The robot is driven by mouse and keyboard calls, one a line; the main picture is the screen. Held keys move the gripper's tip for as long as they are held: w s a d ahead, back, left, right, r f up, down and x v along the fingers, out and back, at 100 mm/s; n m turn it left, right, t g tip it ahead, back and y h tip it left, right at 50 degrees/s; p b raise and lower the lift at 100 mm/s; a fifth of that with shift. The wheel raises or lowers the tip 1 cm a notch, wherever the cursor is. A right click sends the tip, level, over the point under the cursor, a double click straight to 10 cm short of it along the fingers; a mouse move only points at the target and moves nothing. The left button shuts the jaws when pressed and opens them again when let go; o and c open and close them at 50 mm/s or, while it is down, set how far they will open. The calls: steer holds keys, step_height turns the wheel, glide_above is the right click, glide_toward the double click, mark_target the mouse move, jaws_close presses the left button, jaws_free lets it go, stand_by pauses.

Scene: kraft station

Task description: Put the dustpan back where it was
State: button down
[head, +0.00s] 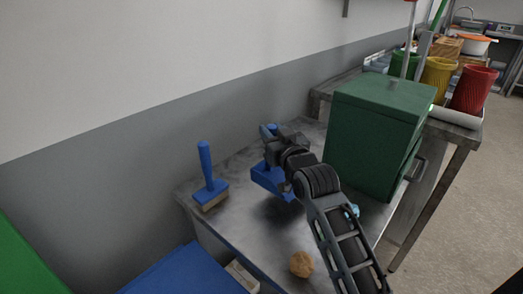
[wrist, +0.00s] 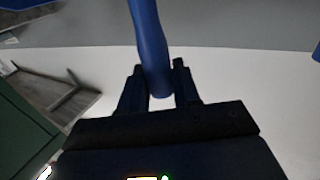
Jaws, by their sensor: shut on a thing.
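The blue dustpan (head: 264,181) is at the middle of the metal table, left of the green box, partly hidden by my arm. My gripper (head: 274,143) is shut on its upright handle. In the wrist view, the blue handle (wrist: 150,45) runs up between the two fingers of my gripper (wrist: 158,82). I cannot tell whether the pan touches the tabletop or hangs just above it.
A blue brush (head: 209,186) stands upright on the metal table (head: 240,226) to the left. The green box (head: 378,125) is close on the right. A grey wall (head: 120,185) bounds the back.

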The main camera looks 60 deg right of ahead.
step_height(320, 180, down, 6)
steer(key=w+a, duration=0.1)
steer(key=w, duration=0.1)
steer(key=shift+w+r, duration=0.15)
steer(key=shift+w, duration=0.2)
steer(key=shift+f, duration=0.2)
steer(key=c, duration=0.8)
jaws_free()
steer(key=v, duration=0.6)
steer(key=b+v, duration=0.1)
steer(key=v, duration=0.5)
steer(key=shift+r, duration=0.2)
